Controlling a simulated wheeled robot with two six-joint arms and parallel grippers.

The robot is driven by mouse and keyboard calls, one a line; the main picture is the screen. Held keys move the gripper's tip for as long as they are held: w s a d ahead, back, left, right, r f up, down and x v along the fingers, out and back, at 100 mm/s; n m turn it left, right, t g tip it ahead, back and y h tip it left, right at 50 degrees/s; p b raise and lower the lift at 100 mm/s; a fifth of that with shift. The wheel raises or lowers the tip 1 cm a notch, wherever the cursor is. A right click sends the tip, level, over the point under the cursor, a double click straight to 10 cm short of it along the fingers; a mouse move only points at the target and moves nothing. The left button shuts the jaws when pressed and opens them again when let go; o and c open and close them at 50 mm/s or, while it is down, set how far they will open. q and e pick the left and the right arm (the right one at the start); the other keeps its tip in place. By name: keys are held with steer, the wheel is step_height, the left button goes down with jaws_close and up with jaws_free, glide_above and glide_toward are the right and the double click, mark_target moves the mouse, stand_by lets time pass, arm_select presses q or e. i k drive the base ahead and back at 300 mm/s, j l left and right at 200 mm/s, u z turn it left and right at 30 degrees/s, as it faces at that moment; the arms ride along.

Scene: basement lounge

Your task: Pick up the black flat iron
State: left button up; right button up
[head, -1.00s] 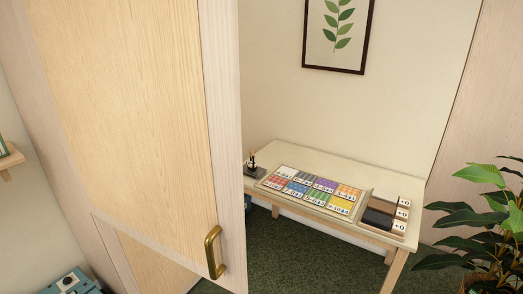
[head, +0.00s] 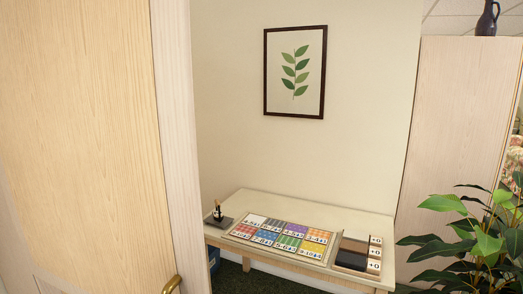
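No black flat iron can be made out in the head view. The small table (head: 265,198) against the wall holds a tray of coloured, numbered cards (head: 288,237), a wooden tray (head: 355,252) with dark and light sections, and a small dark stand (head: 218,216) at its left end. Neither of my grippers is in view.
A tall pale wooden door (head: 85,130) with a brass handle (head: 172,285) fills the left side. A leafy plant (head: 470,240) stands at the right, before a wooden partition (head: 460,120) topped by a dark vase (head: 487,18). A framed leaf print (head: 295,72) hangs above the table.

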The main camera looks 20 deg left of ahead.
mark_target(217, 216)
steer(key=u, duration=1.9)
steer(key=z, duration=0.85)
steer(key=i+l, duration=0.2)
steer(key=l, duration=0.15)
steer(key=i+l, duration=0.2)
steer(key=l, duration=0.15)
steer(key=i+l+z, duration=0.1)
steer(key=l, duration=0.3)
steer(key=i, duration=0.1)
